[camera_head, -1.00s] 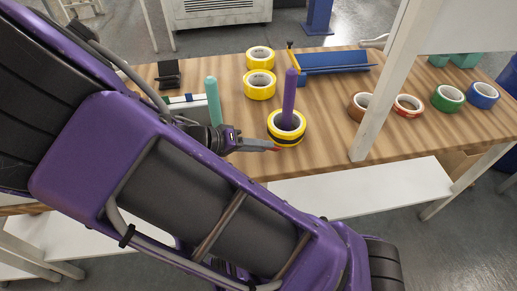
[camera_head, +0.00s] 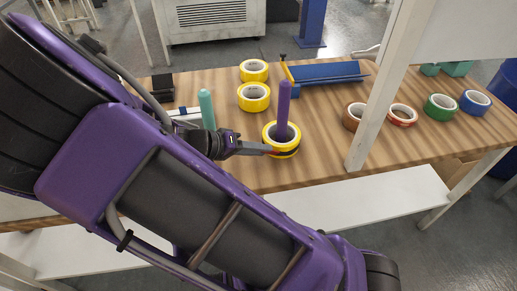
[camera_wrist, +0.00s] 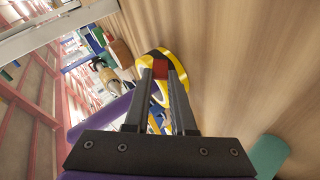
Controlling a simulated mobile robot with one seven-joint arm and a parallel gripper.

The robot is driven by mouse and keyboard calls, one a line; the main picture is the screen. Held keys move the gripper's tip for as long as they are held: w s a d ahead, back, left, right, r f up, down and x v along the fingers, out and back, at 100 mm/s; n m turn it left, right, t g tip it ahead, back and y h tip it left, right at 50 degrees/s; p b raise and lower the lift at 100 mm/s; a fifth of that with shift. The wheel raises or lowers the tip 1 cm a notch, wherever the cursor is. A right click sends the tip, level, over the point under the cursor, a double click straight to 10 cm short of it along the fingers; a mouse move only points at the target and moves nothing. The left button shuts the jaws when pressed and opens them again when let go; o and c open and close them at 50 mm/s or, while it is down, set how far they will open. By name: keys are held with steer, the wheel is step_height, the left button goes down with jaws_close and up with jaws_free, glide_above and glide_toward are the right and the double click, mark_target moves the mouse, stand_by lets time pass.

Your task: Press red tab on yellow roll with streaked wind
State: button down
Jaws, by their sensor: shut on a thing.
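My gripper (camera_head: 271,150) is at the roll's front left side. In the wrist view my gripper (camera_wrist: 160,72) is shut on the red tab (camera_wrist: 160,68), which shows between the two fingers, against the yellow roll. The tab is too small in the head view to tell whether it lies flat on the wind.
Two yellow rolls (camera_head: 254,97) lie behind on the wooden table (camera_head: 330,115). A teal peg (camera_head: 207,108) stands left of the roll. A blue tray (camera_head: 325,72) lies behind. Brown, red, green (camera_head: 440,107) and blue rolls are at right, beyond a white post (camera_head: 385,100).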

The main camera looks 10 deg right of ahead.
mark_target(271, 142)
steer(key=shift+w+d, duration=0.4)
steer(key=shift+w, duration=0.3)
steer(key=shift+w+d, duration=0.35)
steer(key=shift+w, duration=0.3)
stand_by(0.8)
steer(key=c, duration=0.7)
jaws_free()
steer(key=shift+a, duration=0.1)
steer(key=p+v, duration=0.2)
steer(key=v, duration=1.5)
steer(key=shift+s+a, duration=0.1)
steer(key=shift+a, duration=0.05)
